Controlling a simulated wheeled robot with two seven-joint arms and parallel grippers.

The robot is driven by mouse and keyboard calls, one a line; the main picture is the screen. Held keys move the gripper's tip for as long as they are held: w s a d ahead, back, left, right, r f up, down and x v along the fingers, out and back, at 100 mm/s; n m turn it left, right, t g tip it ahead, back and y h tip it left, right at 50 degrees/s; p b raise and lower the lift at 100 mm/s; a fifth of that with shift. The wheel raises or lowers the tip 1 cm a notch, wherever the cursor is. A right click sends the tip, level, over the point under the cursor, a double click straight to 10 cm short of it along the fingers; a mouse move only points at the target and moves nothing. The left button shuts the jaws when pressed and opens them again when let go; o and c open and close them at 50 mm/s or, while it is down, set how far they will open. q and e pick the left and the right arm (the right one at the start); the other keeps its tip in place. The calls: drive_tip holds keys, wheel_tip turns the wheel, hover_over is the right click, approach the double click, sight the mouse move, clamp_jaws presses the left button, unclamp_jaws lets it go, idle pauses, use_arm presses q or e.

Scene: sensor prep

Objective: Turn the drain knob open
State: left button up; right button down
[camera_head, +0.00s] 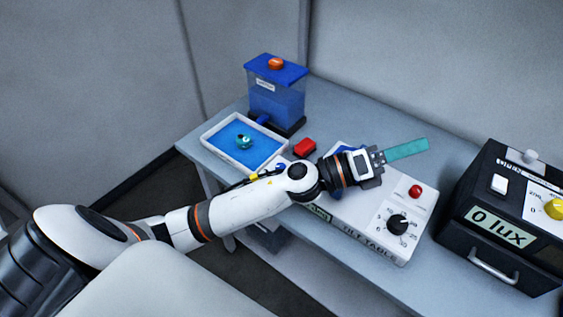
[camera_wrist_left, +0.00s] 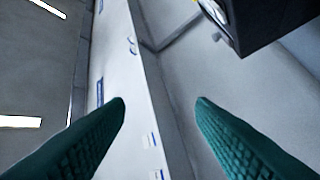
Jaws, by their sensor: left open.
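My left gripper (camera_head: 424,146) reaches over the white tilt table box, its teal fingers pointing right and clear of any knob. In the left wrist view its two fingers (camera_wrist_left: 160,102) are apart with nothing between them. A blue tank (camera_head: 276,98) stands at the back, with an orange knob (camera_head: 275,63) on its lid and a blue fitting (camera_head: 263,119) low at its side. I cannot tell which of these is the drain knob. The gripper is well to the right of both. My right gripper is not in view.
A white tray (camera_head: 281,150) of blue liquid holds a small teal object (camera_head: 244,141). The tilt table box (camera_head: 359,234) has a black dial (camera_head: 397,224) and red button (camera_head: 415,191). A red block (camera_head: 304,147) lies near the tray. A black lux box (camera_head: 511,257) stands right.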

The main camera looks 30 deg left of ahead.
use_arm(q)
drive_tip(key=d+f+m+g+h, duration=0.25)
drive_tip(key=m+g, duration=0.35)
drive_tip(key=m, duration=0.3)
drive_tip(key=m+g+y, duration=0.9)
drive_tip(key=m+y, duration=0.4)
drive_tip(key=y, duration=0.6)
approach(281, 166)
drive_tip(key=f+p, duration=0.2)
drive_tip(key=f, duration=0.2)
drive_tip(key=f+p, duration=0.2)
drive_tip(key=f, duration=0.2)
drive_tip(key=shift+s, duration=0.2)
drive_tip(key=shift+f, duration=0.35)
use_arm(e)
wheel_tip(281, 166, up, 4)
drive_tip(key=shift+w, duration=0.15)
use_arm(q)
drive_tip(key=shift+c, duration=0.4)
